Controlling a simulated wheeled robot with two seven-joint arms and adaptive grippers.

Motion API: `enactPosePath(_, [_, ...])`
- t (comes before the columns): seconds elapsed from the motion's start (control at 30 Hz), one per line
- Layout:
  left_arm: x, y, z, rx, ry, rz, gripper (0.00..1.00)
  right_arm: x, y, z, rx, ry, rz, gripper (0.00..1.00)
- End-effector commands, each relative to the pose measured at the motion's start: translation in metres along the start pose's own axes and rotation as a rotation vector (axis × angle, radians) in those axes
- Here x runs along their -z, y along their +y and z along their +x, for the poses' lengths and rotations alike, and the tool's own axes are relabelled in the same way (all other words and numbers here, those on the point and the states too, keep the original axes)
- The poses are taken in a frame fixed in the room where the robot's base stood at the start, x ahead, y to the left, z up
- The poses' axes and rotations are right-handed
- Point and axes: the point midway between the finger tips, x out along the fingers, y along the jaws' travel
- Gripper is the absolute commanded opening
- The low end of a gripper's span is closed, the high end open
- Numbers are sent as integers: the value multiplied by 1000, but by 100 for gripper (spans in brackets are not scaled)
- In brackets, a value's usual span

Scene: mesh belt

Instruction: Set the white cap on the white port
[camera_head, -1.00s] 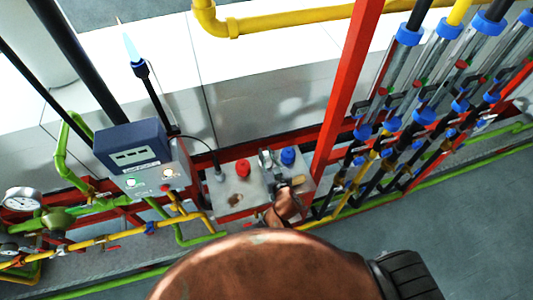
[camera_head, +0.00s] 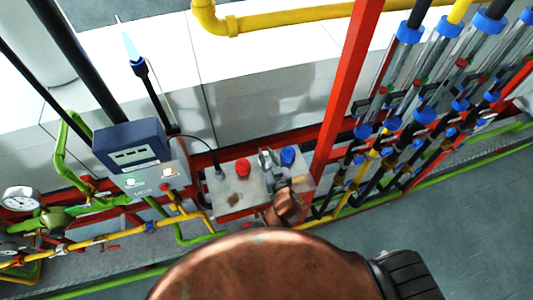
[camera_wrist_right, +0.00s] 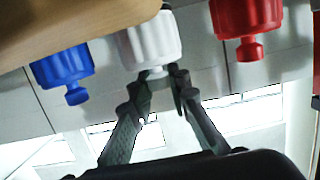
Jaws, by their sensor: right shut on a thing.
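The white cap (camera_wrist_right: 152,42) shows in the right wrist view with its small knob toward my right gripper (camera_wrist_right: 159,76). The two fingers are closed around that knob. In the head view my right gripper (camera_head: 267,160) is over the grey panel, between the red cap (camera_head: 243,168) and the blue cap (camera_head: 288,156). The white cap cannot be made out there. The white port is hidden, so I cannot tell whether the cap touches it. My left gripper is not in view.
In the right wrist view the blue cap (camera_wrist_right: 63,67) and the red cap (camera_wrist_right: 246,24) stand close on either side. A tan, wood-like surface (camera_wrist_right: 70,22) fills the upper left. A grey-blue meter box (camera_head: 132,146) and red frame post (camera_head: 345,90) flank the panel.

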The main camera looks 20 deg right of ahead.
Motion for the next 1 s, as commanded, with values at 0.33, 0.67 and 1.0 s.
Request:
enactPosePath(0.33, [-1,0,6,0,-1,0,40,-7,0,1,0,0,0,0])
enactPosePath(0.67, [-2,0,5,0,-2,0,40,-6,0,1,0,0,0,24])
enactPosePath(1.0, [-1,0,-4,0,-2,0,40,-6,-1,-19,0,-2,4,24])
